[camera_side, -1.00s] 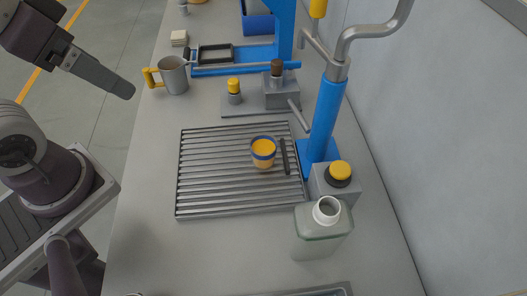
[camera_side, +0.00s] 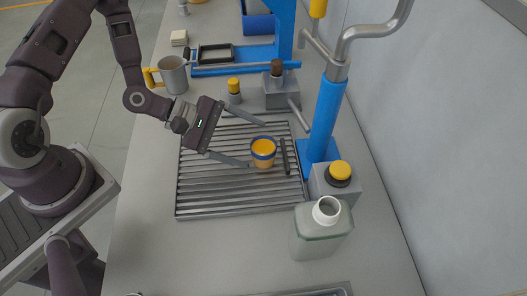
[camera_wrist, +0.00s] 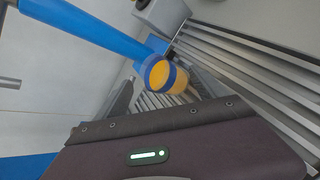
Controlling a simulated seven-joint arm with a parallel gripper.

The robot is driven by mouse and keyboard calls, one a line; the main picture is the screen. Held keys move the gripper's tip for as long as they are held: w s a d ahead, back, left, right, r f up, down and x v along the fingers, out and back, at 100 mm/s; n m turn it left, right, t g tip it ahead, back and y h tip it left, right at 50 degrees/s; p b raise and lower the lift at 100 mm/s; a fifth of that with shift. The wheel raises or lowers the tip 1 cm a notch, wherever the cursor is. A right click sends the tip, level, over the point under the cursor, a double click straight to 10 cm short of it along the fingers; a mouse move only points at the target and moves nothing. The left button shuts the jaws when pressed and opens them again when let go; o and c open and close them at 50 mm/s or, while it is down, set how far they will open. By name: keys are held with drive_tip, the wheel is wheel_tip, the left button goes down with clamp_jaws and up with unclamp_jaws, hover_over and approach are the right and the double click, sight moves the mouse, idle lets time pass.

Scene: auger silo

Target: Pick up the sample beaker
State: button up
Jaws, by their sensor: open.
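The sample beaker (camera_side: 263,152) is a small cup with a dark blue rim band and orange-yellow contents. It stands upright on the slatted metal grate. My gripper (camera_side: 257,145) is open, low over the grate, with its two fingers spread and pointing at the beaker from the left. The fingertips reach close to the beaker's near side; I cannot tell whether they touch it. In the wrist view the beaker (camera_wrist: 164,75) shows ahead, between the two fingers.
The grate (camera_side: 200,198) lies under the beaker. A dark bar (camera_side: 285,157) lies just right of it. A blue post (camera_side: 325,115), a translucent jug (camera_side: 322,232) and a yellow button box (camera_side: 340,175) stand to the right.

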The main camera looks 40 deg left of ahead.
sight(264, 152)
drive_tip(key=n, duration=0.1)
drive_tip(key=n+t+h, duration=0.1)
drive_tip(key=n, duration=0.1)
drive_tip(key=shift+d+r+n, duration=0.15)
drive_tip(key=shift+d+n, duration=0.15)
drive_tip(key=shift+d, duration=0.1)
drive_tip(key=n, duration=0.1)
drive_tip(key=s+a+f+n+t, duration=0.1)
drive_tip(key=n, duration=0.1)
drive_tip(key=a+n, duration=0.1)
drive_tip(key=n, duration=0.1)
drive_tip(key=shift+s+f, duration=0.15)
drive_tip(key=shift+f, duration=0.15)
drive_tip(key=shift+f+n+t+y, duration=0.25)
drive_tip(key=shift+n+t+y, duration=0.05)
drive_tip(key=shift+n, duration=0.3)
drive_tip(key=x, duration=0.6)
drive_tip(key=shift+d+f, duration=0.25)
drive_tip(key=shift+f, duration=0.1)
clamp_jaws()
